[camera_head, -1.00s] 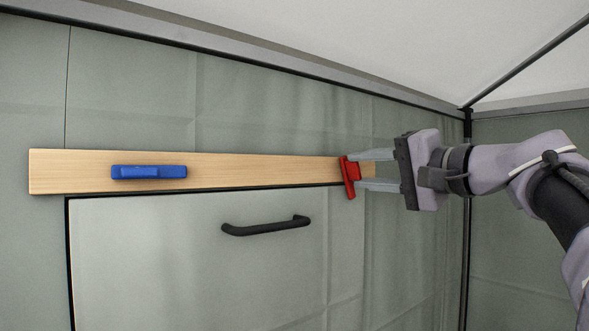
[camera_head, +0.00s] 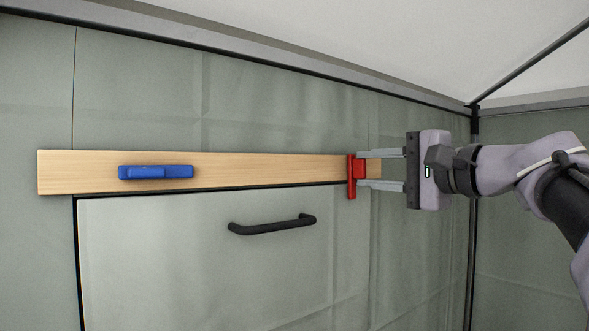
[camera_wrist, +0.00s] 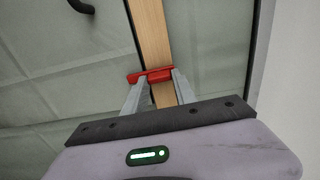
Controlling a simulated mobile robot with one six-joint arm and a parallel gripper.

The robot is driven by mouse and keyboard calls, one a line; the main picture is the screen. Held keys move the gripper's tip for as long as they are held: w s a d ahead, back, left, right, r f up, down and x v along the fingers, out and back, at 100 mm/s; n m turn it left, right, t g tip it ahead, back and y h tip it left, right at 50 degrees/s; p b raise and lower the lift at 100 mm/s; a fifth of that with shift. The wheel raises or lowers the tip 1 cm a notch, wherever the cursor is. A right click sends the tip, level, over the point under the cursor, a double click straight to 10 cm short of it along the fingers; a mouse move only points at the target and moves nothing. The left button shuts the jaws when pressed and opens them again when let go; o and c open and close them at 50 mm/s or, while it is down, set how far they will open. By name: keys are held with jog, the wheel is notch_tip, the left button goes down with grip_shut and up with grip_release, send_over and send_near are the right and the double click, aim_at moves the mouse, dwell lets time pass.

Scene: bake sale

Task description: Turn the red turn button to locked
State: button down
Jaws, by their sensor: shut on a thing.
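The red turn button (camera_head: 352,176) is mounted near the right end of the wooden rail (camera_head: 270,170). Its long bar stands upright in the head view, and its lower end reaches below the rail over the top edge of the panel (camera_head: 200,250). My gripper (camera_head: 366,168) comes from the right and is shut on the red turn button, one finger above and one below its raised grip. In the wrist view the button (camera_wrist: 150,75) lies across the rail between my fingertips (camera_wrist: 156,78). The fingers hide part of it.
A blue turn button (camera_head: 156,172) lies level on the left part of the rail. A black handle (camera_head: 272,225) sticks out from the panel below the rail. A dark frame post (camera_head: 474,210) stands to the right, behind my arm.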

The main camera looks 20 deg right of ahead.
jog(key=c, duration=1)
grip_release()
jog(key=b+v, duration=0.3)
jog(key=v, duration=1.4)
jog(key=shift+s, duration=0.25)
jog(key=shift+d+b, duration=0.1)
jog(key=shift+b, duration=0.2)
